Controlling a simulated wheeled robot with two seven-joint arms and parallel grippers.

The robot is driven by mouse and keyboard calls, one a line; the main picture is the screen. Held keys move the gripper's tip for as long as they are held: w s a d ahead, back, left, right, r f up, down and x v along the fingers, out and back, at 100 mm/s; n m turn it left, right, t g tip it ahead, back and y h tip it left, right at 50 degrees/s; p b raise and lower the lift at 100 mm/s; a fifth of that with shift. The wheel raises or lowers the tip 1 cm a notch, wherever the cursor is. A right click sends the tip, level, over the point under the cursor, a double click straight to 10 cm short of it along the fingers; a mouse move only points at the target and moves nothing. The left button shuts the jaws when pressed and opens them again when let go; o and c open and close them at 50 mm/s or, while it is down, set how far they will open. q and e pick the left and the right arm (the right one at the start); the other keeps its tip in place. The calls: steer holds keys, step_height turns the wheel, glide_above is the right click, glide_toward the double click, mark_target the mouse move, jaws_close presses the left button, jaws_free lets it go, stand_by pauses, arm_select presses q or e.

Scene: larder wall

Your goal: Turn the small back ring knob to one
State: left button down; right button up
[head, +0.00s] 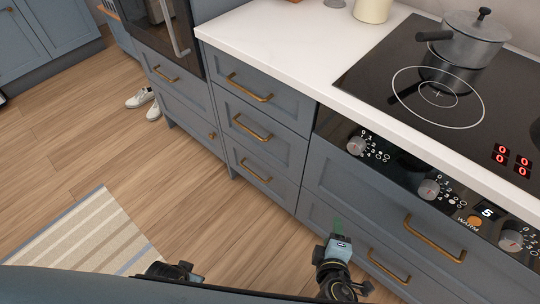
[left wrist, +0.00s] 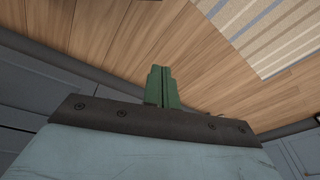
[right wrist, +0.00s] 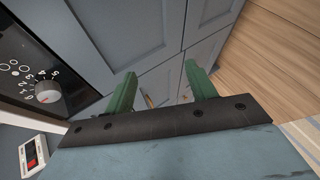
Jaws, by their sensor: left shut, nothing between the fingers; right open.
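A row of grey knobs sits on the black panel at the hob's front: a left knob (head: 356,146), a middle knob (head: 428,189) and a right knob (head: 511,240). Each has a number scale and small ring symbols, too small to tell which one is the small back ring's. One knob (right wrist: 47,91) shows at the left of the right wrist view. My right gripper (head: 338,226) is open and empty, below the panel in front of the drawers; its fingers (right wrist: 162,85) are apart. My left gripper (left wrist: 163,85) is shut and empty over the floor, away from the knobs.
The black hob (head: 398,62) carries a grey lidded pot (head: 470,45) at the back and several red zeros. A small display (head: 487,212) reads 5. Brass drawer handles (head: 434,240) stick out below the panel. The floor (head: 190,205) is open.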

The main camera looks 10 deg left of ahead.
step_height(320, 180, up, 9)
steer(key=w+a+t+h+b, duration=0.1)
steer(key=t+b, duration=0.2)
steer(key=t+h+b, duration=0.1)
steer(key=t+h, duration=0.1)
steer(key=t, duration=0.1)
glide_toward(355, 151)
steer(key=b+x, duration=0.1)
steer(key=x, duration=0.7)
steer(key=shift+w+d+r, duration=0.1)
steer(key=shift+w+r, duration=0.05)
steer(key=shift+w, duration=0.2)
arm_select(q)
steer(key=w+r, duration=0.3)
steer(key=r, duration=0.2)
steer(key=shift+d+r+t, duration=0.2)
steer(key=shift+d+t, duration=0.05)
steer(key=shift+t, duration=0.05)
steer(key=shift+w, duration=0.1)
arm_select(e)
steer(key=c, duration=1)
arm_select(q)
steer(key=shift+d, duration=0.1)
